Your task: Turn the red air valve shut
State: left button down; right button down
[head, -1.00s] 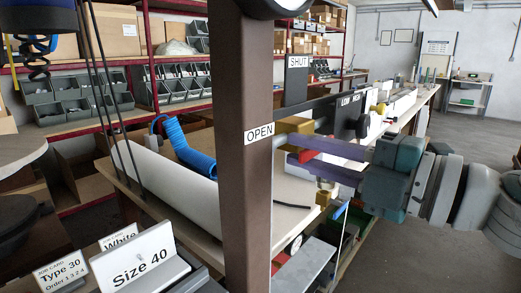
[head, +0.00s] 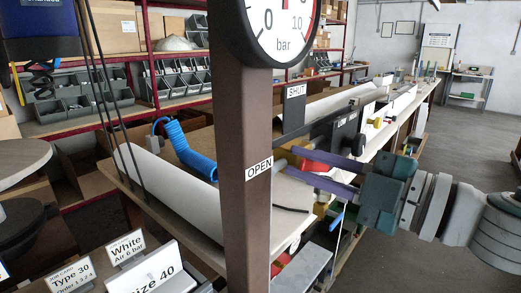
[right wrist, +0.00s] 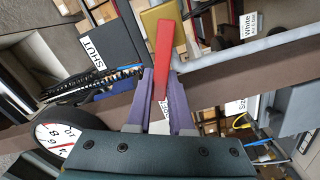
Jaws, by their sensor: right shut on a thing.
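The red valve lever (head: 316,167) sits on a brass-coloured valve body behind the brown post. In the right wrist view the red lever (right wrist: 164,55) runs from the brass body (right wrist: 162,18) down between my purple fingers. My right gripper (head: 292,162) is shut on the lever; its fingers flank it in the right wrist view too (right wrist: 160,78). The OPEN label (head: 259,168) is on the post, left of the gripper. The SHUT label (head: 295,91) is on a dark plate above and behind. My left gripper is not in view.
The brown post (head: 243,220) stands close to the fingers, with a pressure gauge (head: 280,30) on top. A long bench with a white profile (head: 160,190) and a blue coiled hose (head: 182,150) lies behind. Open floor (head: 430,240) is at the right.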

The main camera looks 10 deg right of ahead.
jog(key=m+p, duration=0.1)
jog(key=r+m+p, duration=0.1)
jog(key=d+r+m+p, duration=0.1)
jog(key=m, duration=0.1)
jog(key=shift+w, duration=0.35)
jog(key=m, duration=0.1)
jog(key=p, duration=0.1)
jog(key=m, duration=0.1)
jog(key=shift+w+d+r+m, duration=0.3)
jog(key=shift+d, duration=0.05)
jog(key=m, duration=0.1)
jog(key=p, duration=0.1)
jog(key=m, duration=0.1)
jog(key=shift+w+d+r+m, duration=0.25)
jog(key=shift+w+d+m, duration=0.05)
jog(key=shift+d, duration=0.1)
jog(key=shift+w+d+m+p, duration=0.3)
jog(key=shift+d+m, duration=0.1)
jog(key=shift+m, duration=0.6)
jog(key=shift+w+d+m+p, duration=0.25)
jog(key=shift+w+d+m, duration=0.1)
jog(key=shift+m, duration=0.65)
jog(key=c, duration=0.8)
grip_release()
